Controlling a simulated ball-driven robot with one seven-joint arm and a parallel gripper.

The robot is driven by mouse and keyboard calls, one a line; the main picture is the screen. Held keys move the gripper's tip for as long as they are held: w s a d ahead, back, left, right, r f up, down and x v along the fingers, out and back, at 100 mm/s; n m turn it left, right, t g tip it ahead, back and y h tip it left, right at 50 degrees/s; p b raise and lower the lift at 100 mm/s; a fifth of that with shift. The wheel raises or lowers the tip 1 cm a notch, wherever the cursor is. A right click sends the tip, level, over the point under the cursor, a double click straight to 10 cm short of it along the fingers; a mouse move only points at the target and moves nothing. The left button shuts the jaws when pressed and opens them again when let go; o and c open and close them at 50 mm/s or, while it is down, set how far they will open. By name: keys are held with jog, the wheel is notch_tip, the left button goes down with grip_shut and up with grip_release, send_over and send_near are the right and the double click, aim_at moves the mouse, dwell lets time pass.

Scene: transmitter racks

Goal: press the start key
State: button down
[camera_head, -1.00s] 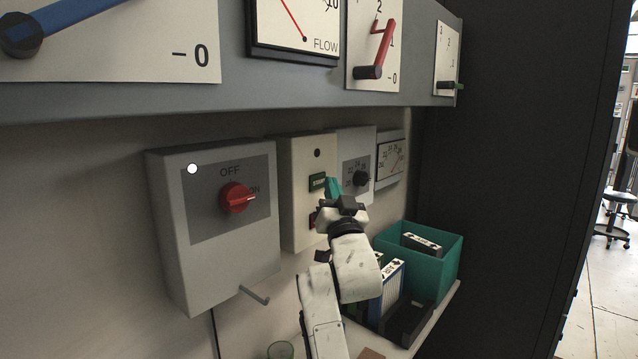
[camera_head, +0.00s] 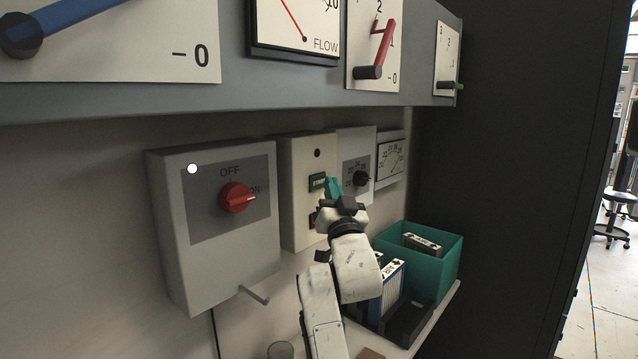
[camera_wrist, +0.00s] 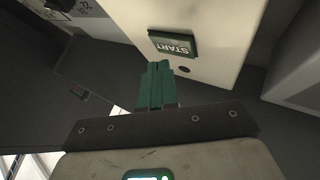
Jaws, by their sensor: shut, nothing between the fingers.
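The green start key (camera_head: 317,181) is on the front of a cream wall box (camera_head: 299,220), below a dark round spot. In the wrist view the start key (camera_wrist: 173,43) reads START, turned upside down, on the cream face. My gripper (camera_head: 332,187) has teal fingers, shut and empty, just right of the key in the head view. In the wrist view the shut fingers (camera_wrist: 157,84) point toward the key, and their tips look a little short of it. I cannot tell the exact gap.
A grey box with a red OFF/ON knob (camera_head: 237,198) stands left. A box with a black dial (camera_head: 361,178) and a meter (camera_head: 391,160) are to the right. Below are a teal bin (camera_head: 445,275) and a black rack (camera_head: 402,325). A grey panel overhangs above.

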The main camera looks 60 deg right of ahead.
jog(key=shift+w, duration=0.2)
jog(key=shift+w+d+b, duration=0.1)
jog(key=shift+w+b, duration=0.15)
jog(key=shift+b, duration=0.05)
jog(key=shift+w+d+b, duration=0.1)
jog(key=shift+w+b, duration=0.2)
jog(key=shift+w, duration=0.1)
dwell(0.8)
dwell(0.4)
jog(key=shift+s+a+p, duration=0.2)
jog(key=shift+s+p, duration=0.1)
jog(key=shift+s, duration=0.5)
jog(key=s+p, duration=0.1)
jog(key=s, duration=0.1)
jog(key=s+a, duration=0.1)
jog(key=s, duration=0.2)
jog(key=shift+a+p, duration=0.1)
jog(key=shift+p, duration=0.3)
dwell(0.5)
